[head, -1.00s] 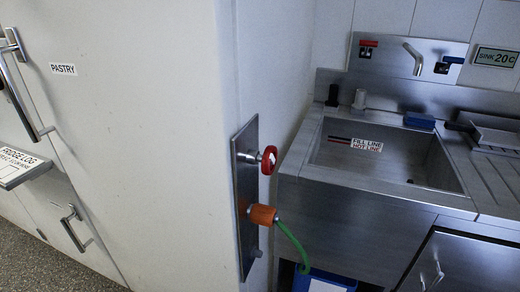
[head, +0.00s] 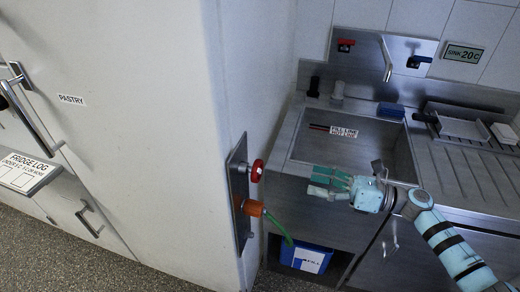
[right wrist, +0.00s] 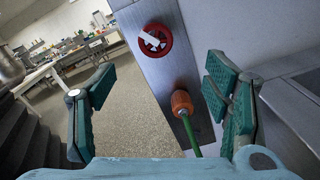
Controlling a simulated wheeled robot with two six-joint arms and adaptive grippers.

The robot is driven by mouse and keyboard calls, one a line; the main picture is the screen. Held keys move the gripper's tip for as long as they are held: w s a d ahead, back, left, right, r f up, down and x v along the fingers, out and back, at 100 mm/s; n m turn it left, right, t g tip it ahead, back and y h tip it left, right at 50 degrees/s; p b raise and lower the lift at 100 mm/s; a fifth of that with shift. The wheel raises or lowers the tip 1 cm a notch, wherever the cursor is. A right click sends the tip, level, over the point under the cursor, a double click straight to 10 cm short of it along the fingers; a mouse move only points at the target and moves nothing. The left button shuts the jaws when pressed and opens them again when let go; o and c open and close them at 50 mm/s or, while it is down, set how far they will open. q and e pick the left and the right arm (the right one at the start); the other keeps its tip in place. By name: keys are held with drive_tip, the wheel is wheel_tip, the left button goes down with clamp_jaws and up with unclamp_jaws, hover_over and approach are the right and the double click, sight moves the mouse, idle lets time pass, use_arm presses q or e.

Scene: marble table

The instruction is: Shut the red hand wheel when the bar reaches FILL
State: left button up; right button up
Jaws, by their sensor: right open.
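The red hand wheel (head: 257,171) sits on a steel plate (head: 238,195) on the side of the white wall block. In the right wrist view the wheel (right wrist: 155,40) has a white pointer on its face. Below it is an orange fitting (head: 253,208) with a green hose (head: 278,230). The hose runs down towards a blue container (head: 318,249) with a white label reading FILL; any bar level on it is too small to read. My right gripper (head: 316,181) is open and empty, in front of the sink and right of the wheel, apart from it. My left gripper is out of view.
A steel sink (head: 300,150) stands behind my right arm, with a tap (head: 386,62) and a display (head: 464,53) reading SINK 20C. A fridge handle (head: 28,118) and FRIDGE LOG board (head: 28,170) are at left. The floor before the plate is clear.

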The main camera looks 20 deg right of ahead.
sight(261, 171)
drive_tip(key=shift+n, duration=0.4)
drive_tip(key=x, duration=0.4)
drive_tip(key=p+x, duration=0.1)
drive_tip(key=x, duration=0.4)
drive_tip(key=p+x, duration=0.1)
drive_tip(key=x, duration=0.4)
drive_tip(key=shift+s+a+r, duration=0.1)
drive_tip(key=shift+s+a, duration=0.1)
drive_tip(key=shift+a, duration=0.25)
drive_tip(key=shift+c, duration=0.5)
drive_tip(key=c, duration=1.1)
